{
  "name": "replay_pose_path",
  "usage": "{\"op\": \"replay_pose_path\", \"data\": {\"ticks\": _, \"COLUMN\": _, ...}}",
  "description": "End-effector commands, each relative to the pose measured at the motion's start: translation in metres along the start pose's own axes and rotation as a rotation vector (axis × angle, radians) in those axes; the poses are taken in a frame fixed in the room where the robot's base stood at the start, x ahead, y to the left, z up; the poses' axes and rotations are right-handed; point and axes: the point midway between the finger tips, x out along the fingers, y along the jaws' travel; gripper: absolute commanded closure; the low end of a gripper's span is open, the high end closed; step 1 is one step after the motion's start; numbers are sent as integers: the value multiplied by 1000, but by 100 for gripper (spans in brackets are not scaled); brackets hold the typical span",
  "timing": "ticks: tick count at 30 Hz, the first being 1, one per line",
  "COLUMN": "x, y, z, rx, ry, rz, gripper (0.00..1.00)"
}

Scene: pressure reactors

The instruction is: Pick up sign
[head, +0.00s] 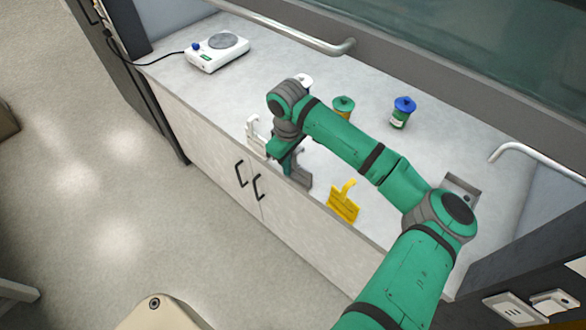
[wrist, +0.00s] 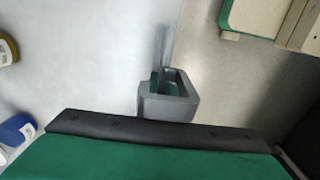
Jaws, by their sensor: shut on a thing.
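The arm hides part of the grip. A yellow sign (head: 343,203) with a similar stem lies to the right near the front edge. A white sign-like piece (head: 256,136) is to the left of my gripper.
A green-capped jar (head: 343,107) and a blue-capped jar (head: 402,111) stand behind my forearm. A white hotplate (head: 217,50) sits at the back left. Metal rails (head: 285,30) border the counter's back. Bare counter (head: 265,80) lies between the hotplate and my wrist.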

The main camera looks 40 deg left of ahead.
Motion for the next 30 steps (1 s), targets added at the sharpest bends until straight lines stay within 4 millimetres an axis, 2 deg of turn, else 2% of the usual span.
{"op": "replay_pose_path", "data": {"ticks": 5, "x": -9, "y": 0, "z": 0, "rx": -1, "ry": 1, "rz": 0, "gripper": 100}}
{"op": "replay_pose_path", "data": {"ticks": 10, "x": -36, "y": -2, "z": 1, "rx": -3, "ry": 3, "rz": 1, "gripper": 100}}
{"op": "replay_pose_path", "data": {"ticks": 18, "x": -93, "y": -42, "z": 31, "rx": -4, "ry": 4, "rz": 3, "gripper": 100}}
{"op": "replay_pose_path", "data": {"ticks": 24, "x": -112, "y": -78, "z": 60, "rx": -3, "ry": 0, "rz": 5, "gripper": 100}}
{"op": "replay_pose_path", "data": {"ticks": 30, "x": -124, "y": -102, "z": 76, "rx": -3, "ry": 0, "rz": 3, "gripper": 100}}
